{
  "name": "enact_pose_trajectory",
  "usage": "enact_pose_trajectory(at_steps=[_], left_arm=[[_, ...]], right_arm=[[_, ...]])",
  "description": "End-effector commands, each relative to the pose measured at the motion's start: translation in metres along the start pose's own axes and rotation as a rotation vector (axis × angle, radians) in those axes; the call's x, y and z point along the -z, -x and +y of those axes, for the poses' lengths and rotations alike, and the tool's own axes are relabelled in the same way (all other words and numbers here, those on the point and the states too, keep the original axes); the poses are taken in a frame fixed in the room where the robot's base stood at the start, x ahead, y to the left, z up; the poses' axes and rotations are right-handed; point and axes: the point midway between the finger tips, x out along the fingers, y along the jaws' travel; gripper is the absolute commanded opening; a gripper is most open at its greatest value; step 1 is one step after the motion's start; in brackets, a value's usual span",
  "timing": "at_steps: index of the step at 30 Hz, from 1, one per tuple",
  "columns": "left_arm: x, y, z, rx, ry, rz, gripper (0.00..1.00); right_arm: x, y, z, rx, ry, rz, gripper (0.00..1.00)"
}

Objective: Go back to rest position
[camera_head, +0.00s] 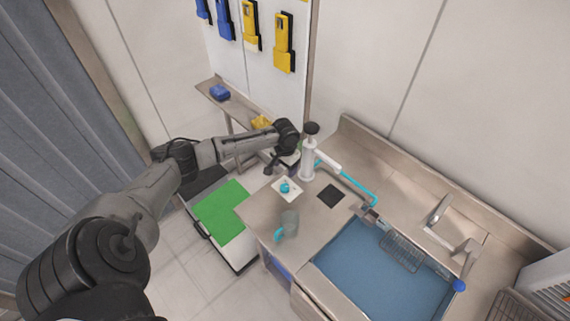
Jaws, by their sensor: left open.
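My left arm reaches in from the left. Its gripper (277,160) is over the left back end of the steel counter, beside a white upright device (308,162) with a black top. The jaws are small in this view and point down; I see nothing held between them. My right gripper is not in view.
A blue-bottomed sink (380,275) with a wire basket (401,251) is at right. A green sheet (220,211) lies below my left arm. Yellow and blue holders (283,42) hang on the back wall.

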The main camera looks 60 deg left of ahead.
Motion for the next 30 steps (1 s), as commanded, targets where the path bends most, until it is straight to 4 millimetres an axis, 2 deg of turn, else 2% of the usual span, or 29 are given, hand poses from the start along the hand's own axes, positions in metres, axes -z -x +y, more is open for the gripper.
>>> enact_pose_trajectory(at_steps=[6,25,30], left_arm=[[-0.0003,0.0096,-0.0003,0.001,-0.001,-0.001,0.65],[-0.0001,0.0098,-0.0001,0.0,0.0,0.0,0.65],[-0.0012,0.0098,-0.0006,0.003,-0.061,-0.007,0.65]], right_arm=[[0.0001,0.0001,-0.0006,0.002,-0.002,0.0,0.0],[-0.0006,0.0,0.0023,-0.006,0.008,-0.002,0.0],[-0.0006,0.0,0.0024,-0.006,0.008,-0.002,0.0]])
